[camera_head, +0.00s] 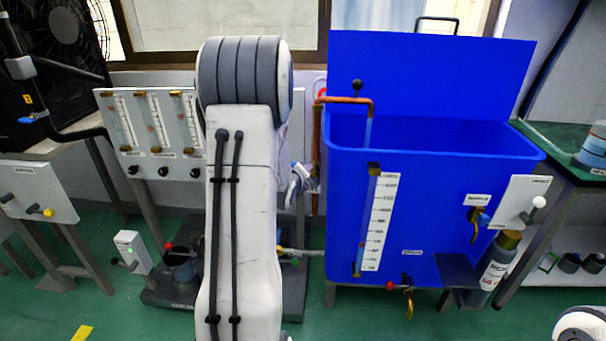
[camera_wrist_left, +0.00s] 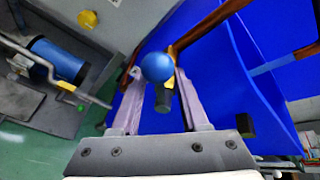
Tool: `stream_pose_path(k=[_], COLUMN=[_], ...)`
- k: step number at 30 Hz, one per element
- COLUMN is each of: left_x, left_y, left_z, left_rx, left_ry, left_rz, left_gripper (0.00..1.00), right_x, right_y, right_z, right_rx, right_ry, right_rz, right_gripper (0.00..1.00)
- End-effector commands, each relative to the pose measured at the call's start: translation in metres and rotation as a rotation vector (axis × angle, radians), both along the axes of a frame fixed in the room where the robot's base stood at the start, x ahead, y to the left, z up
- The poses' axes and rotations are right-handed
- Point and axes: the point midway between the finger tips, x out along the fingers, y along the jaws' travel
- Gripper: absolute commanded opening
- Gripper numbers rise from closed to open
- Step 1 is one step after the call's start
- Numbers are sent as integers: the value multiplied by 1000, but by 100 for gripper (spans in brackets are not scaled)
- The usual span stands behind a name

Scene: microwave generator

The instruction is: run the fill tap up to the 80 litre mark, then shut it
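The blue tank (camera_head: 340,200) stands right of centre, with a white scale strip (camera_head: 378,225) and sight tube on its front. The marks and water level are too small to read. A copper fill pipe (camera_head: 345,100) bends over its left rim, and a pale blue stream (camera_head: 367,130) hangs below the spout. The left wrist view shows the copper pipe (camera_wrist_left: 210,25) and a blue ball-ended handle (camera_wrist_left: 157,67). My left gripper (camera_wrist_left: 160,85) is open, its fingers either side of the handle; I cannot tell whether they touch it. My right gripper is out of view.
My left arm hides the middle of the head view. A gauge panel (camera_head: 150,105) stands left. A red-handled drain tap (camera_head: 408,290) and a brass tap (camera_head: 476,220) are on the tank front. A green bench (camera_head: 560,145) is right.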

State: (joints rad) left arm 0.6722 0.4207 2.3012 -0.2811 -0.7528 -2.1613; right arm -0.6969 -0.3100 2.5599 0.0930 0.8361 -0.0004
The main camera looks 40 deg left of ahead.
Motion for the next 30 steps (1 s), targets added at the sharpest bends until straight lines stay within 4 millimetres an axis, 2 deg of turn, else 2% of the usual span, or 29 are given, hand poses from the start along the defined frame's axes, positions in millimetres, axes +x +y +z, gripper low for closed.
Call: stream_pose_path(k=[11,14,22,24,30], left_x=[-5,-16,-69,-68,-78], left_y=[-3,-8,-34,-35,-41], left_z=[3,9,36,29,35], left_rx=[-1,0,2,2,-2], left_ry=[0,-1,-3,-9,-7], left_rz=[0,1,2,-6,-7], left_gripper=[43,43,43,43,43], right_x=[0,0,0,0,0], right_y=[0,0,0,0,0], right_z=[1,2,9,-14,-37], right_rx=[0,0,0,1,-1], right_ry=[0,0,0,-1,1], right_rz=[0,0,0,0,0], right_gripper=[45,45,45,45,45])
